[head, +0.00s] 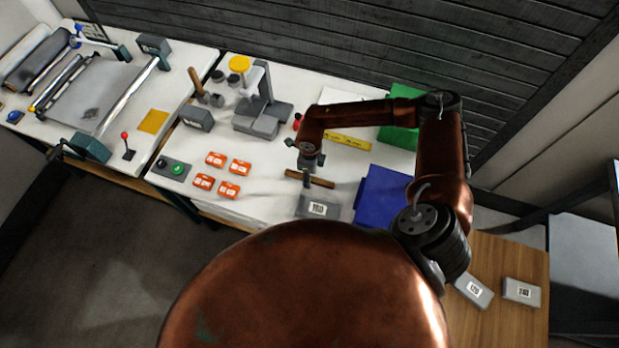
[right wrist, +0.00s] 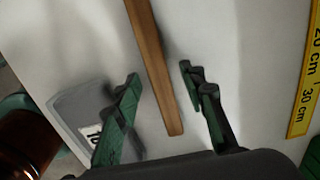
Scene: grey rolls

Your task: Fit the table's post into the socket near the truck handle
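My right gripper (head: 307,179) hangs over the white table (head: 262,205), above a brown wooden rod (head: 322,183). In the right wrist view, my right gripper (right wrist: 161,74) has its two green fingers spread. The wooden rod (right wrist: 154,65) shows between them, with its near end past the fingertips, and no finger visibly touches it. I cannot tell the height gap. A wooden-topped surface (head: 500,258), possibly the truck, stands at the lower right; a dark bar (head: 540,212) runs beside it. I cannot make out a post or socket. My left gripper is out of view.
A grey labelled block (head: 318,207) lies beside the rod, near a blue bin (head: 380,195) and a yellow ruler (head: 347,141). Several orange boxes (head: 229,190) lie left. Grey blocks (head: 522,291) rest on the wooden top. Floor (head: 90,250) at lower left is clear.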

